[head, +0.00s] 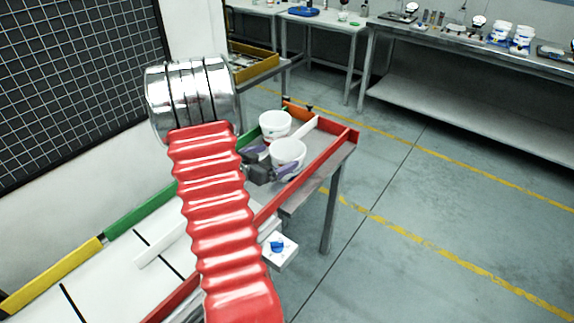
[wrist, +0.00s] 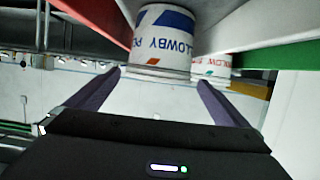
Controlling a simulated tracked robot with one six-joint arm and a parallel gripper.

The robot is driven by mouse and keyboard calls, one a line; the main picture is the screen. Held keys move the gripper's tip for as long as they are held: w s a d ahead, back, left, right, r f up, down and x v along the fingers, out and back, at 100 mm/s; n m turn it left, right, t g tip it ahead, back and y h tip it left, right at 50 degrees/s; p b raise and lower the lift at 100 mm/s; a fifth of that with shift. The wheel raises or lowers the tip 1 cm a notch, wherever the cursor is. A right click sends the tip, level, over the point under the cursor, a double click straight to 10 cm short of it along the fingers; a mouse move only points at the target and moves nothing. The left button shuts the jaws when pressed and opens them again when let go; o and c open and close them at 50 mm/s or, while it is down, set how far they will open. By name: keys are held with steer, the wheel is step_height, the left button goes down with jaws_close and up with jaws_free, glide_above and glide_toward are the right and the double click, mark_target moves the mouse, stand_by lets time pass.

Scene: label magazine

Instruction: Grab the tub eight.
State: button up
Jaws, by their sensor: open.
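Two white tubs stand on the far end of the sorting table: a nearer one (head: 288,150) and a farther one (head: 275,122). No number eight is readable on either, so I cannot tell which is tub eight. My gripper (head: 280,161) is open at the nearer tub, its dark fingers low on either side. In the wrist view, one tub (wrist: 163,42) with a blue and red label lies ahead, roughly between the fingertips of my gripper (wrist: 159,77). The other tub (wrist: 213,68) is partly hidden behind it. Contact cannot be told.
A red rail (head: 305,172) runs along the table's right side, a green rail (head: 140,212) and a yellow rail (head: 50,277) along the left. A white divider (head: 303,127) lies right beside the tubs. More tubs (head: 500,34) stand on a far bench. The floor to the right is clear.

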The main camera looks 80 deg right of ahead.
mark_target(287, 152)
steer(key=shift+x, duration=0.8)
steer(key=shift+x, duration=2.75)
steer(key=shift+c, duration=0.6)
steer(key=c, duration=0.8)
